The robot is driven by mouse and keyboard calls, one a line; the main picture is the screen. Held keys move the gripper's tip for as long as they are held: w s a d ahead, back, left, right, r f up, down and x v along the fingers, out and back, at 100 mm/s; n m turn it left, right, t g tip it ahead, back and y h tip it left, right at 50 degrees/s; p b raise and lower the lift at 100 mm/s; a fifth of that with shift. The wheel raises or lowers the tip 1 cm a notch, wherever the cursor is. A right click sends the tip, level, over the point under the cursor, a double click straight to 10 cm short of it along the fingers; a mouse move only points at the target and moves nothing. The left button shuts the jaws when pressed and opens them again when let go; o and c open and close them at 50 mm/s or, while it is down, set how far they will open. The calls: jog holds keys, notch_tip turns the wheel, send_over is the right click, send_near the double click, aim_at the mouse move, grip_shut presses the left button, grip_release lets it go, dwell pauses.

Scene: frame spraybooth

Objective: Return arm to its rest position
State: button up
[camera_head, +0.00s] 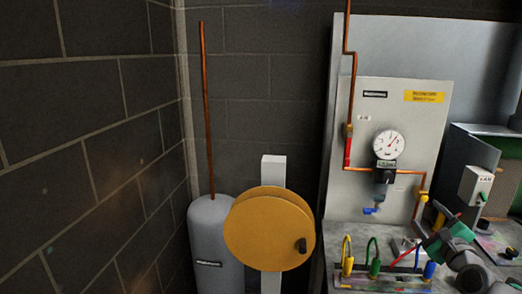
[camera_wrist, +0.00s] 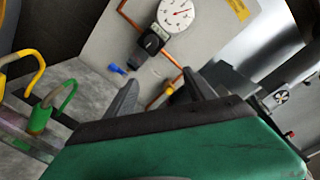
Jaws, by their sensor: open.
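My gripper (camera_wrist: 162,92) shows in the wrist view with its two dark fingers apart and nothing between them. Beyond the fingers is a pale panel (camera_wrist: 100,50) with a round pressure gauge (camera_wrist: 175,14), copper pipe and a blue valve handle (camera_wrist: 117,69). In the head view my grey and green arm is at the lower right, over the grey bench (camera_head: 345,232) and in front of the panel's lower right. The fingertips are hard to make out there.
Yellow, green and blue hooked fittings stand in a rack (camera_head: 362,284) on the bench. A switch box (camera_head: 475,186) is at the right. A grey cylinder (camera_head: 208,245) and an orange reel (camera_head: 265,229) stand left of the bench, near block walls.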

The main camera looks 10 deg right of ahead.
jog(key=s+a+f+n+g+y, duration=0.2)
jog(key=s+f+n+g, duration=0.3)
jog(key=f, duration=0.6)
jog(key=s+a+f+n+g+y, duration=0.1)
jog(key=s+a+f+n+g, duration=0.15)
jog(key=f+n, duration=0.65)
jog(key=s+a+f+n+g+y, duration=0.1)
jog(key=s+a+f+n+g, duration=0.15)
jog(key=s+a+g, duration=0.4)
jog(key=s+a+f+n+g+y, duration=0.1)
jog(key=s+a+f, duration=0.25)
jog(key=s, duration=0.55)
jog(key=s+a+r+n+g, duration=0.2)
jog(key=s+a+r+n, duration=0.1)
jog(key=a, duration=0.4)
jog(key=w+a+r+n+t, duration=0.1)
jog(key=w+a+r+n, duration=0.2)
jog(key=a, duration=0.6)
jog(key=w+a+r+n+t, duration=0.2)
jog(key=w+a+r+n, duration=0.2)
jog(key=a, duration=0.5)
notch_tip(320, 180, up, 2)
jog(key=shift+w+a+r+n+h, duration=0.1)
jog(key=shift+w+a+n+h, duration=0.2)
jog(key=shift+a+n, duration=0.05)
